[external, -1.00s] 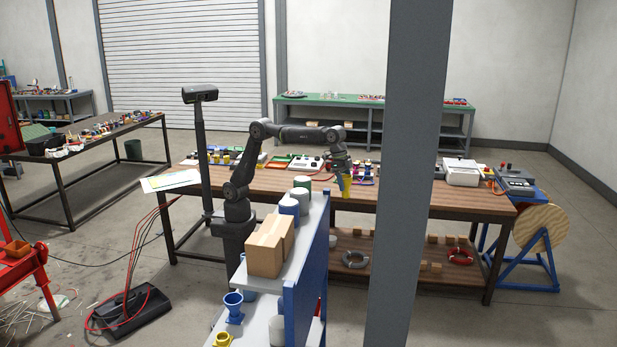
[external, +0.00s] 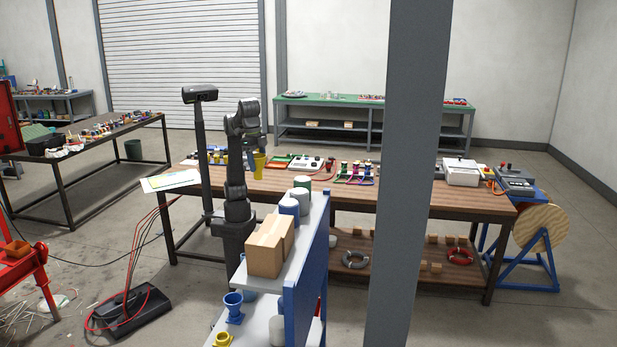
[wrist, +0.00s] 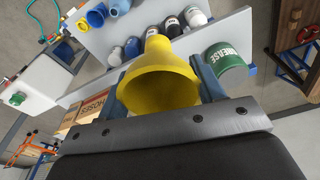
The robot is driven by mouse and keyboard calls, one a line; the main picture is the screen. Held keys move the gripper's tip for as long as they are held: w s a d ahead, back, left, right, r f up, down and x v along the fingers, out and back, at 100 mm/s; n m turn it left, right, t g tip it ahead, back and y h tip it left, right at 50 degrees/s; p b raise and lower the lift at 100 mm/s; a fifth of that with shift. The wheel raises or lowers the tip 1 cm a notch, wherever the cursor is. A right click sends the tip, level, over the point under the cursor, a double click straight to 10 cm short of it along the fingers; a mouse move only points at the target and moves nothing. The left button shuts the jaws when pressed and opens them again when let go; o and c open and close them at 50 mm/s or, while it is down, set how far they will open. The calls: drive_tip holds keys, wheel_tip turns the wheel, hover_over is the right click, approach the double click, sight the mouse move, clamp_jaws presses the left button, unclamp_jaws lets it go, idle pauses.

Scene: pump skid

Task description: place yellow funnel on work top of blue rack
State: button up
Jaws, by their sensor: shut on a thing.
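The yellow funnel (external: 259,165) is in my gripper (external: 254,155), above the near left part of the wooden bench in the external view. In the wrist view the funnel (wrist: 158,82) sits between the two fingers (wrist: 161,85), its wide mouth toward the camera and its narrow spout pointing away. The blue rack (external: 305,268) stands in the foreground, apart from the funnel. Its pale upper surface (external: 312,224) bears a cardboard box and several cans. Part of the rack (wrist: 190,45) shows beyond the funnel in the wrist view.
The cardboard box (external: 270,245) and cans (external: 300,198) crowd the rack's upper surface. A blue funnel (external: 233,307) and another yellow piece (external: 222,340) stand on a lower pale surface. A green grease can (wrist: 228,55) shows near the right finger. A grey post (external: 407,180) blocks part of the external view.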

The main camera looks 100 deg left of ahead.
drive_tip(key=shift+s+a+f, duration=0.1)
drive_tip(key=shift+s, duration=0.55)
drive_tip(key=shift+f, duration=0.15)
drive_tip(key=shift+w+a+f, duration=0.5)
drive_tip(key=shift+w+f, duration=1.3)
drive_tip(key=shift+w+a+f, duration=0.5)
drive_tip(key=shift+w+f, duration=1.3)
drive_tip(key=shift+f, duration=0.05)
drive_tip(key=shift+w+a+f, duration=0.5)
drive_tip(key=shift+w+f, duration=1.3)
drive_tip(key=o, duration=0.6)
drive_tip(key=shift+f, duration=0.1)
drive_tip(key=shift+o, duration=1)
